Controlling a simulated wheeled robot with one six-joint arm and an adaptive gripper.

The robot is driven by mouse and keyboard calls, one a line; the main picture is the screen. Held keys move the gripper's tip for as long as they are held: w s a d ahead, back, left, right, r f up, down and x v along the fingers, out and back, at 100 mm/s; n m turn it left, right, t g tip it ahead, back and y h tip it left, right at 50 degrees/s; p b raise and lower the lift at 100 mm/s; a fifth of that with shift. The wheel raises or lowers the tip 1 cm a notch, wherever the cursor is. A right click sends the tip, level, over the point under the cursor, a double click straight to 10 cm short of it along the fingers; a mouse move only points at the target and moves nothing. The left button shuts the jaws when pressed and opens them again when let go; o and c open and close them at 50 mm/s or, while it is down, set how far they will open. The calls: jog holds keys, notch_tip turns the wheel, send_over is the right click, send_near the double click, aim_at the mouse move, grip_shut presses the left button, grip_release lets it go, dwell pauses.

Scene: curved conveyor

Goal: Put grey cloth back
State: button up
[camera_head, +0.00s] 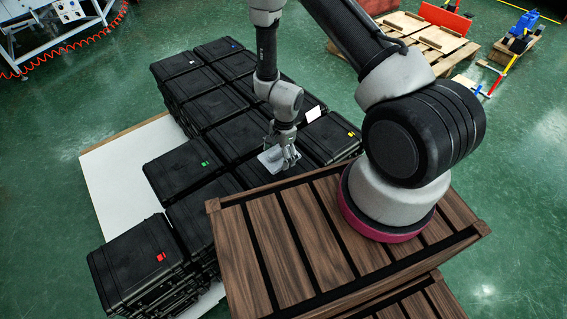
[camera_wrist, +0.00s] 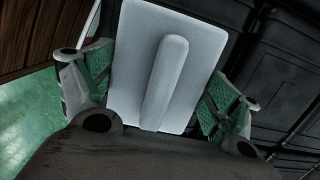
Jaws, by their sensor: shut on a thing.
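The grey cloth (camera_head: 270,159) shows as a small light grey flat piece at my gripper (camera_head: 284,158), over the black cases. In the wrist view the grey cloth (camera_wrist: 128,55) looks like a stiff rectangular sheet with a rounded raised ridge along its middle. My gripper (camera_wrist: 158,95) has a green-padded finger on each side of it and is shut on it. The exact contact at the pads is partly hidden. I cannot tell whether the cloth touches the case below.
Stacked black cases (camera_head: 210,105) with coloured tags stand on a white-topped pallet (camera_head: 115,185). A white card (camera_head: 313,114) lies near a yellow-tagged case (camera_head: 331,138). A brown slatted wooden crate (camera_head: 285,265) stands close in front. Green floor is free at left.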

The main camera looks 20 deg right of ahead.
jog(key=shift+a+f, duration=0.1)
jog(key=shift+f, duration=2.6)
jog(key=shift+f, duration=0.1)
jog(key=o, duration=1.1)
